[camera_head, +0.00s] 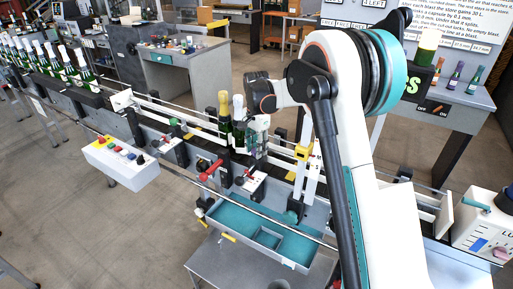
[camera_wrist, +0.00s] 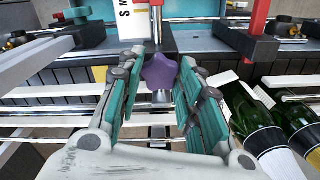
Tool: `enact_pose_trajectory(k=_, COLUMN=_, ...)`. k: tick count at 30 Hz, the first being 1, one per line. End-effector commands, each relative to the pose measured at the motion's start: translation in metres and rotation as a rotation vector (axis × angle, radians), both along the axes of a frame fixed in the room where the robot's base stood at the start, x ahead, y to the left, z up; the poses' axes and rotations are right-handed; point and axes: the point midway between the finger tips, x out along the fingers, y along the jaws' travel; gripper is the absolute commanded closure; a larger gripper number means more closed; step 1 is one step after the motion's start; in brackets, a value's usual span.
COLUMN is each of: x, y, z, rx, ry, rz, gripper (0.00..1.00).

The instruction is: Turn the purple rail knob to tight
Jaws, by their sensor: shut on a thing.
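The purple rail knob (camera_wrist: 160,72) is a lobed knob in the upper middle of the wrist view, at the far end of my gripper's fingers. My gripper (camera_wrist: 158,88) has its teal-padded fingers on either side of the knob and is shut on it. In the head view my gripper (camera_head: 257,140) is at the conveyor, just right of the green bottles. The knob is hidden there behind the gripper and arm. I cannot tell the knob's turn position.
Two green bottles (camera_wrist: 262,130) stand close to the gripper's right side in the wrist view. A white scale plate (camera_wrist: 127,20) and a red post (camera_wrist: 258,16) are beyond the knob. A teal tray (camera_head: 225,212) is below the conveyor, and a button box (camera_head: 122,160) is at left.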

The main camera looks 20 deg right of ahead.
Motion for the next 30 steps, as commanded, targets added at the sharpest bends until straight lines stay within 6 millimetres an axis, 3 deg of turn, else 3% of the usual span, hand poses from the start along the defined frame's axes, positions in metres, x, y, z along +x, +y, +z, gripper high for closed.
enact_pose_trajectory(k=19, x=0.0009, y=0.0000, z=0.0008, rx=0.000, ry=-0.002, rz=-0.050, gripper=0.91)
enact_pose_trajectory(k=20, x=0.0009, y=0.0000, z=0.0008, rx=0.000, ry=-0.002, rz=-0.050, gripper=0.63)
enact_pose_trajectory(k=22, x=0.0008, y=0.0001, z=0.0007, rx=0.000, ry=-0.002, rz=-0.049, gripper=0.47)
enact_pose_trajectory(k=30, x=0.0004, y=0.0000, z=0.0003, rx=0.000, ry=-0.001, rz=-0.049, gripper=0.47)
